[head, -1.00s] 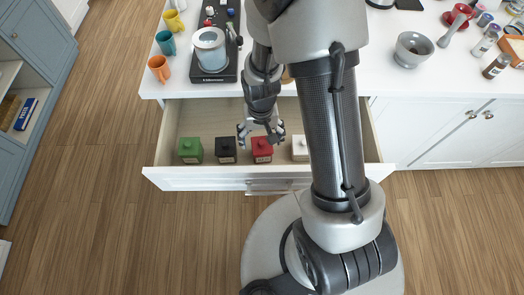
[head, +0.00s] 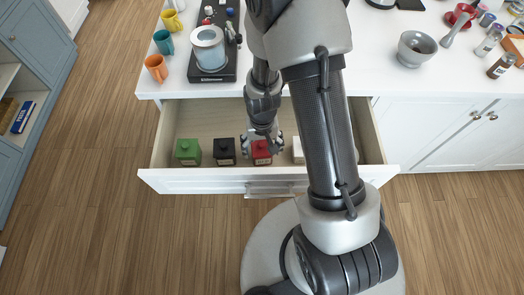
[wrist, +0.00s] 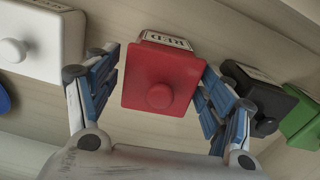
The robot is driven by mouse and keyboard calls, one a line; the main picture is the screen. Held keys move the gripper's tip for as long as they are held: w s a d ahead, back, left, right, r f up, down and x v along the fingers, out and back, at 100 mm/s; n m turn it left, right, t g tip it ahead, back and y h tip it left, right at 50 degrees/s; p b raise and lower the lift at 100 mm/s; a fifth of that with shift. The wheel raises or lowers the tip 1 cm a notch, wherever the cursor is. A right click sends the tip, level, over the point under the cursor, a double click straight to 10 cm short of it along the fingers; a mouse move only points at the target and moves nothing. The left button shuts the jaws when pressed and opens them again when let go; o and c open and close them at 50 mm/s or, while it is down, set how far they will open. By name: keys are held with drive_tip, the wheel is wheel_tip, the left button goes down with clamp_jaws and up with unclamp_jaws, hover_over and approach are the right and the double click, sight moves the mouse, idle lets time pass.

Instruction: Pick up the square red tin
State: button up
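The square red tin (head: 261,153) stands in the open drawer, between a black tin and a white tin. In the wrist view the red tin (wrist: 163,76) shows its lid with a round knob and a label at its far edge. My gripper (head: 262,140) is low in the drawer at the red tin. In the wrist view its blue-padded fingers (wrist: 160,88) are spread, one on each side of the tin. They look very near its sides, and I cannot tell whether they touch.
In the drawer (head: 215,118) stand a green tin (head: 188,151), a black tin (head: 224,150) and a white tin (head: 297,150). The black tin is close beside one finger. The counter above holds mugs (head: 156,68), a coffee device (head: 208,48) and a grey bowl (head: 416,48).

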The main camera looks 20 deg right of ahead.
drive_tip(key=c, duration=1)
drive_tip(key=shift+c, duration=0.2)
